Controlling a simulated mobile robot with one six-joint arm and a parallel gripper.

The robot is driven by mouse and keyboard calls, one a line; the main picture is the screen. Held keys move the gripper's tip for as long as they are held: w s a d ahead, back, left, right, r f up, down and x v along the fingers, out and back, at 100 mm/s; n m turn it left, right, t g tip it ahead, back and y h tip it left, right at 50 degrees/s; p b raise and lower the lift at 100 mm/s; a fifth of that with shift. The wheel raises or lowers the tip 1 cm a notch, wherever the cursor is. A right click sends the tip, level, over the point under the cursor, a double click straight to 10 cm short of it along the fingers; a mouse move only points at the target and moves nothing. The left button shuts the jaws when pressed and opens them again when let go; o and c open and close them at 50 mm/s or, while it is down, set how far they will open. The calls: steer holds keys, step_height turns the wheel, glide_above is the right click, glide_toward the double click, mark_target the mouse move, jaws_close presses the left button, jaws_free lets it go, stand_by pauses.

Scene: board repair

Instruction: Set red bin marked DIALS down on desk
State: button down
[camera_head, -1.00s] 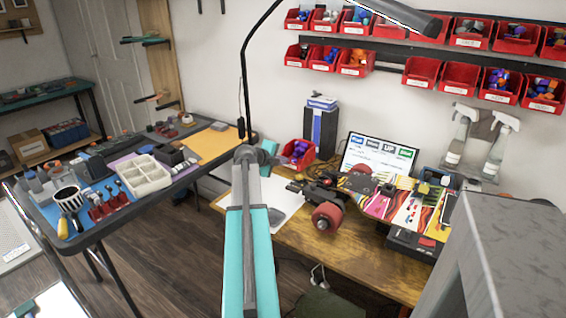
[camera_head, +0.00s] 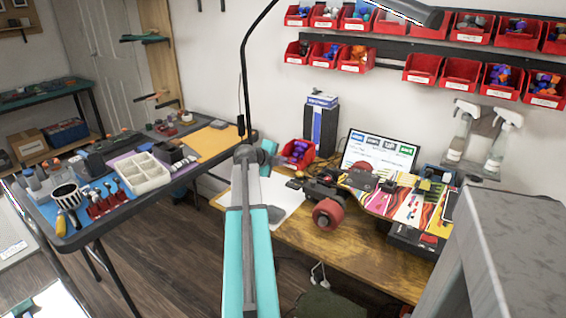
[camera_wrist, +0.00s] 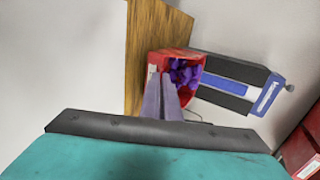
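The red bin (camera_head: 311,158) with purple pieces in it is at the back left of the wooden desk (camera_head: 345,262), next to the black-and-blue box. In the wrist view the bin (camera_wrist: 196,58) is tilted, with a pale label on its near side too small to read. My gripper (camera_wrist: 161,80) has its two grey fingers close together at the bin's near wall, and they appear shut on it. I cannot tell whether the bin's underside touches the desk.
A black-and-blue box (camera_head: 321,128) stands behind the bin; it also shows in the wrist view (camera_wrist: 228,84). A white sheet (camera_head: 285,195), a red-wheeled skateboard (camera_head: 405,203) and a screen (camera_head: 378,152) are nearby. Red bins (camera_head: 422,70) hang on the wall above.

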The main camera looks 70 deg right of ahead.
steer(key=shift+f+b, duration=0.85)
steer(key=shift+b, duration=0.2)
stand_by(0.4)
stand_by(0.4)
steer(key=c, duration=1.9)
jaws_free()
steer(key=shift+c, duration=0.2)
steer(key=shift+a, duration=0.1)
steer(key=v, duration=1.3)
steer(key=shift+a+r, duration=0.2)
steer(key=shift+a, duration=0.05)
